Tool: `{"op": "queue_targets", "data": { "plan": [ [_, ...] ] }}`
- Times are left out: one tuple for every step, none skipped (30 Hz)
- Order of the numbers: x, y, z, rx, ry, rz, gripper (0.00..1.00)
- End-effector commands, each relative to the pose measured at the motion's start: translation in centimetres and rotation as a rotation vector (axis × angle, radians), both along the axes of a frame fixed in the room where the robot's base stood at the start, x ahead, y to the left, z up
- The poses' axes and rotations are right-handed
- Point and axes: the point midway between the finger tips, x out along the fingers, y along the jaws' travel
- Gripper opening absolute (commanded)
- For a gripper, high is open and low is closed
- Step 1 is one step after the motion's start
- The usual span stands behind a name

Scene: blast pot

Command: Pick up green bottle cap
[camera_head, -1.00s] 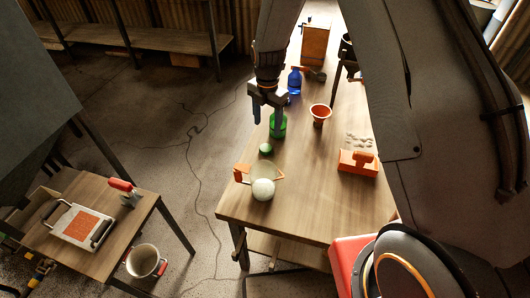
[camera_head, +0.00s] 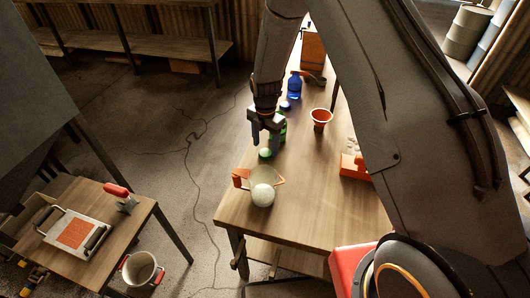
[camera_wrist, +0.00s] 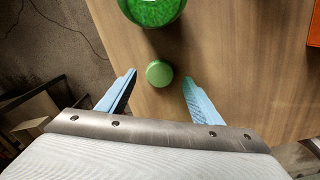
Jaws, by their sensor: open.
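The green bottle cap (camera_wrist: 159,73) lies on the wooden table, a round pale-green disc in the wrist view. In the head view the cap (camera_head: 265,153) shows just below my gripper (camera_head: 265,143). In the wrist view my gripper (camera_wrist: 158,85) is open, with one blue fingertip on each side of the cap and gaps between. The fingers do not touch it in that view; their exact height above the table is hard to tell. The green bottle (camera_wrist: 152,10) stands just beyond the cap and is partly cut off. In the head view my gripper partly hides the bottle (camera_head: 282,128).
A glass pitcher with an orange handle (camera_head: 240,178) and a pale ball (camera_head: 262,195) stand nearer the front. A blue bottle (camera_head: 294,86), an orange-rimmed funnel-like cup (camera_head: 321,117) and an orange tool (camera_head: 354,167) are on the table (camera_head: 310,205). The table's left edge is close.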

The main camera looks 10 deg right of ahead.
Motion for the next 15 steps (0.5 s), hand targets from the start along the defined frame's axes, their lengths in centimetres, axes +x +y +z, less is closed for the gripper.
{"op": "queue_targets", "data": {
  "plan": [
    [-0.2,0.1,-0.5,-0.001,0.002,0.000,0.59],
    [-0.2,0.1,-0.8,0.000,0.001,0.000,0.59],
    [-0.2,0.1,-1.3,0.000,0.001,0.000,0.59],
    [-0.1,0.1,-1.6,0.000,0.001,0.000,0.59],
    [-0.1,0.1,-1.9,0.000,0.000,0.000,0.59],
    [-0.1,0.1,-2.2,0.000,0.001,0.000,0.59],
    [-0.1,0.1,-2.4,0.000,0.001,0.000,0.59],
    [-0.1,0.1,-2.6,0.000,0.000,0.000,0.59],
    [-0.1,0.1,-2.7,0.000,0.000,0.000,0.59],
    [-0.1,0.1,-2.7,0.000,-0.001,0.000,0.59],
    [0.0,0.1,-2.8,0.000,-0.001,0.000,0.59],
    [0.0,0.1,-2.8,0.000,-0.001,0.000,0.59],
    [0.0,0.1,-2.8,0.000,-0.001,0.000,0.59],
    [0.0,0.1,-2.8,0.000,-0.001,0.000,0.59],
    [0.0,0.1,-2.8,0.000,-0.001,0.000,0.59]
  ]
}}
